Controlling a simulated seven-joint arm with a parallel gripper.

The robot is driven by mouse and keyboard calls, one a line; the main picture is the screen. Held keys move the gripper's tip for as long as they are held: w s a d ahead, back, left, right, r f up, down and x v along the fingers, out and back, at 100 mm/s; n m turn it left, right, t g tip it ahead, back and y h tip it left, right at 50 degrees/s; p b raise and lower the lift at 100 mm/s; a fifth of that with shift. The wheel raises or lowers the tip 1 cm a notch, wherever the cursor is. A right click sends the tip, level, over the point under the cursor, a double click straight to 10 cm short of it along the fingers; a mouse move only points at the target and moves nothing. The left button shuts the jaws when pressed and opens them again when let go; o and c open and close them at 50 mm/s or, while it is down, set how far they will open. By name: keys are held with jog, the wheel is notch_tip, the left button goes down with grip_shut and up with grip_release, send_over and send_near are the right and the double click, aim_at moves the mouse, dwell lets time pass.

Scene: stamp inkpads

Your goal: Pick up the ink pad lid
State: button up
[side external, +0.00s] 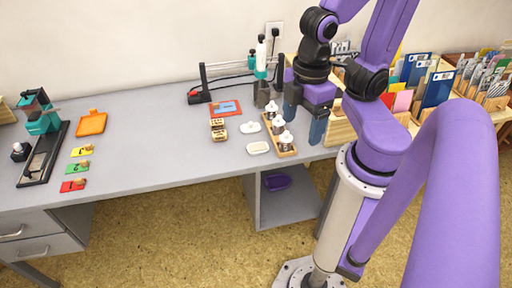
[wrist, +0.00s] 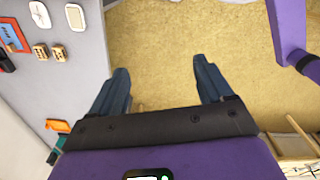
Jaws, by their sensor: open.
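Two small white pieces lie flat on the grey desk: a roundish one (side external: 250,127) and a rounded-rectangular one (side external: 258,148). They also show at the top left of the wrist view, the roundish one (wrist: 40,15) with lines on it and the rectangular one (wrist: 75,15) with a rim. I cannot tell for sure which is the ink pad lid. My gripper (side external: 304,118) is open and empty, right of both pieces and apart from them. In the wrist view its blue fingers (wrist: 160,78) are spread wide over bare floor, past the desk edge.
A wooden rack (side external: 288,152) with white-topped jars stands between the white pieces and my gripper. Wooden stamps (side external: 218,128) and an orange-framed blue pad (side external: 226,108) lie to the left. A black-and-teal press (side external: 262,75) stands behind. The desk's middle is clear.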

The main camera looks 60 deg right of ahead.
jog(key=shift+o, duration=0.8)
jog(key=shift+a+f, duration=0.1)
jog(key=w+a+f+m+t+y, duration=0.1)
jog(key=w+f+m+y, duration=0.15)
jog(key=w+m, duration=0.5)
jog(key=w+f+m+t+y, duration=0.15)
jog(key=w+f+m, duration=0.25)
jog(key=w, duration=0.6)
jog(key=m+h, duration=0.8)
jog(key=m, duration=0.2)
send_near(251, 125)
jog(key=shift+t, duration=0.25)
jog(key=shift+s+x, duration=0.2)
jog(key=shift+x, duration=4.45)
